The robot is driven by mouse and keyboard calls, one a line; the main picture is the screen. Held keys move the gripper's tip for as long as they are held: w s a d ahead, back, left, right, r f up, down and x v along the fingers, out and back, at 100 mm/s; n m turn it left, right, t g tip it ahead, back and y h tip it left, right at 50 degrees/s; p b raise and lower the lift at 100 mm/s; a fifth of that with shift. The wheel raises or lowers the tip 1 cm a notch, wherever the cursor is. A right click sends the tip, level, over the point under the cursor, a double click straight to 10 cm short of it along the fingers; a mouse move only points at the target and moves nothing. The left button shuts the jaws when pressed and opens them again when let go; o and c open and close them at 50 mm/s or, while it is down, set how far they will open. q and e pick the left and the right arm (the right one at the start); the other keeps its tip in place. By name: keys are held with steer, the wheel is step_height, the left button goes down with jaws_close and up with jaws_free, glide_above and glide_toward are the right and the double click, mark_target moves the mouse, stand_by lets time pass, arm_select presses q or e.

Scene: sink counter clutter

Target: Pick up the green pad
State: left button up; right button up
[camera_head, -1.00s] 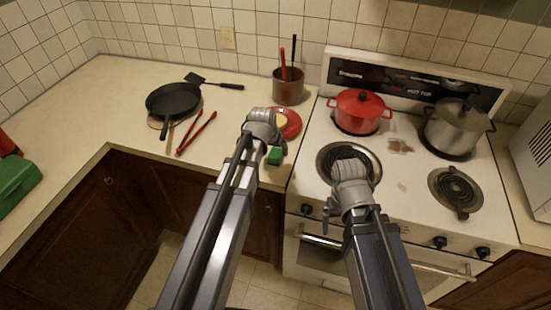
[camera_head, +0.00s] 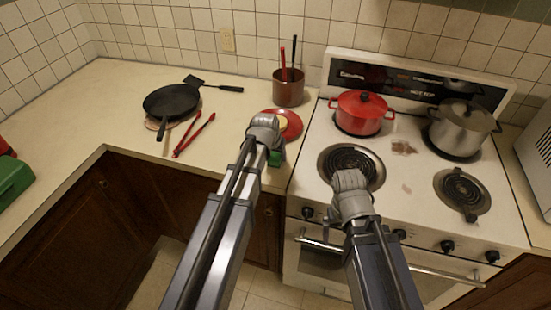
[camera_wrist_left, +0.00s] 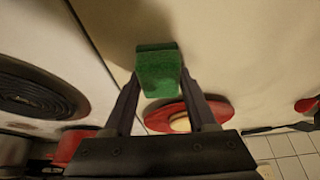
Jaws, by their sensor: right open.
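The green pad (camera_head: 275,159) is on the counter near its front edge, beside the stove, mostly hidden behind my left gripper (camera_head: 268,137) in the head view. In the left wrist view the green pad (camera_wrist_left: 158,70) lies between the two fingertips of my left gripper (camera_wrist_left: 159,80), one on each side and very close to it. I cannot tell whether the fingers press on it. My right gripper (camera_head: 349,182) is open and empty over the front left part of the stove.
A red plate (camera_head: 289,121) with a pale round thing on it lies right behind the pad. Red tongs (camera_head: 194,135), a black pan (camera_head: 171,102) and a utensil pot (camera_head: 288,91) stand further off. A red pot (camera_head: 361,112) and steel pot (camera_head: 462,128) are on the stove.

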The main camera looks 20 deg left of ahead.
mark_target(275, 154)
arm_select(q)
jaws_close()
steer(key=shift+r, duration=0.15)
step_height(275, 154, up, 10)
steer(key=p, duration=1)
